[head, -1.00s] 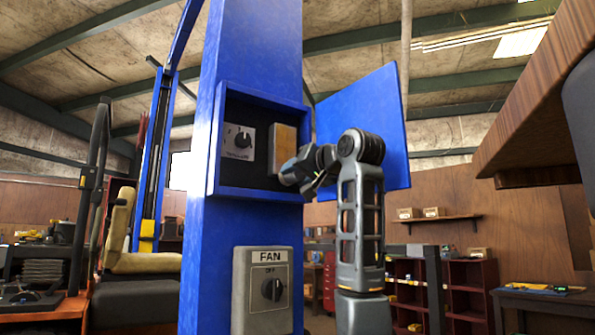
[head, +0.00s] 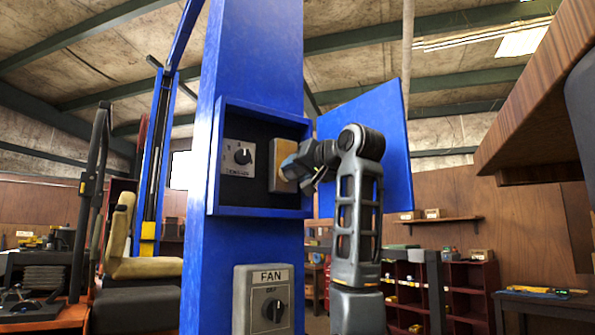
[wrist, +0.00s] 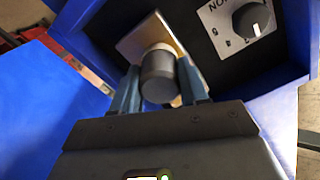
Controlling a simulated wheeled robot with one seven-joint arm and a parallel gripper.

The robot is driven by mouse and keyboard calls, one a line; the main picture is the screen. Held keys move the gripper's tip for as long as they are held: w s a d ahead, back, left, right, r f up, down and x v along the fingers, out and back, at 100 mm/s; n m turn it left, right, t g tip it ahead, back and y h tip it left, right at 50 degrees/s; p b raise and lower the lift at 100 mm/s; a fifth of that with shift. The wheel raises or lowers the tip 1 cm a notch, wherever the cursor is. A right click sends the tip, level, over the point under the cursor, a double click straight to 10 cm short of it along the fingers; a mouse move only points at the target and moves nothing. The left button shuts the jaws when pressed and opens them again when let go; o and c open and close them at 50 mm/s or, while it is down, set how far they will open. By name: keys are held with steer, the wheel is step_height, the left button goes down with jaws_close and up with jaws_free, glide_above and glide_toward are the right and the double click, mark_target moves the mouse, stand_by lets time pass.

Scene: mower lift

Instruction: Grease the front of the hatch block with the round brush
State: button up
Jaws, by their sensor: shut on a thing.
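The hatch block (head: 283,147) is a small upright block inside the blue hatch box, right of a dial. Its front shows orange-tan with a greyish edge in the head view; it also shows, pale, in the wrist view (wrist: 134,39). My gripper (head: 296,170) is at the front of the block and hides its lower right part. It is shut on the round brush, a dark grey cylinder with a pale ring at its far end (wrist: 158,75), between the two fingers. The brush tip overlaps the block in the wrist view; whether they touch I cannot tell.
The blue box (head: 262,211) has raised rims around the block and the dial (head: 241,157). Its open blue door (head: 385,120) stands right, behind my arm. A FAN switch box (head: 263,300) is below on the blue post. A wooden overhang (head: 535,110) is at upper right.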

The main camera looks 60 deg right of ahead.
steer(key=shift+r+p, duration=1.25)
steer(key=shift+r, duration=3.3)
step_height(320, 180, down, 14)
steer(key=b, duration=0.8)
steer(key=shift+s+f, duration=0.1)
steer(key=shift+s, duration=0.05)
steer(key=shift+v, duration=2.95)
steer(key=v, duration=0.3)
steer(key=shift+f, duration=0.1)
